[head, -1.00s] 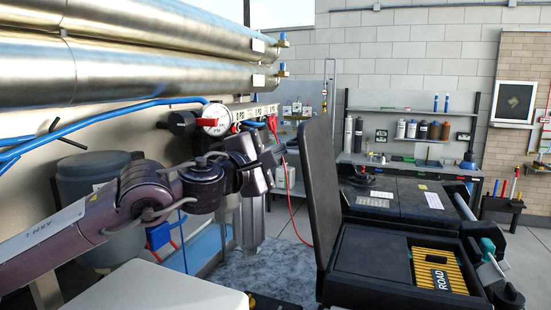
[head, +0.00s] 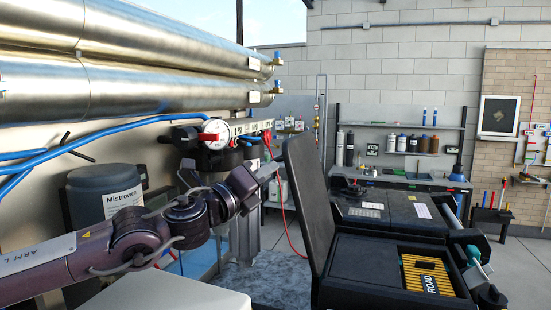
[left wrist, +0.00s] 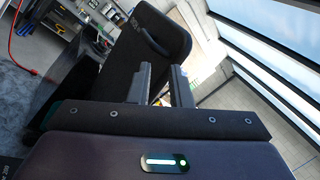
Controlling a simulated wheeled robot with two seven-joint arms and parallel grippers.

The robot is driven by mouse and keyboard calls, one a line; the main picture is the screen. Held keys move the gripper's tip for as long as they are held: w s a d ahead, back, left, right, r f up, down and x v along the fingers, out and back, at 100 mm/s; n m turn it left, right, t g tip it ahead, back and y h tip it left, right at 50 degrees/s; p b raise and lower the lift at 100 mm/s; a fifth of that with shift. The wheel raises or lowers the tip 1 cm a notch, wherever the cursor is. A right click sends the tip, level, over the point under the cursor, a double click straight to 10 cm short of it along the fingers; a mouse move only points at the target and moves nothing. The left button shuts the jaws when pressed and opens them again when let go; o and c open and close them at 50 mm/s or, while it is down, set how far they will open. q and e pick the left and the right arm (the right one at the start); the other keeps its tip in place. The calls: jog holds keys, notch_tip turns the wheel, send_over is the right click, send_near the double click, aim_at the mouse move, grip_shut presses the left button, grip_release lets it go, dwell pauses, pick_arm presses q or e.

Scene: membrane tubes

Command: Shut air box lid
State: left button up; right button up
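The black air box (head: 372,262) is at the lower right of the head view. Its lid (head: 308,195) stands open, upright and leaning slightly left along the box's left side. Inside the box is a yellow ribbed filter (head: 408,270) beside a black panel, with a label reading ROAD. My left gripper (head: 274,168) is left of the lid, near its upper part and apart from it. In the left wrist view the two fingers (left wrist: 160,88) are spread with nothing between them. A black panel that looks like the lid (left wrist: 160,40) lies beyond the fingertips. My right gripper is not in view.
Steel tubes (head: 130,95) run across the upper left, with a pressure gauge (head: 214,133) and blue hoses below. A grey drum (head: 105,192) stands behind my left arm. A red hose (head: 288,232) hangs behind the lid. A dark bench (head: 395,205) lies behind the box.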

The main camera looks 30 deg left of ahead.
pick_arm(q)
jog(key=shift+w+a+r+n+t+p, duration=0.2)
jog(key=shift+w+n+p, duration=0.95)
jog(key=shift+n, duration=1.9)
jog(key=shift+w+a+r+n+t+p, duration=0.2)
jog(key=shift+w+n+p, duration=0.9)
jog(key=shift+n, duration=1.9)
jog(key=shift+w+a+r+n+t+p, duration=0.2)
jog(key=shift+w+n+p, duration=0.95)
jog(key=shift+n, duration=1.9)
jog(key=shift+c, duration=0.2)
grip_shut()
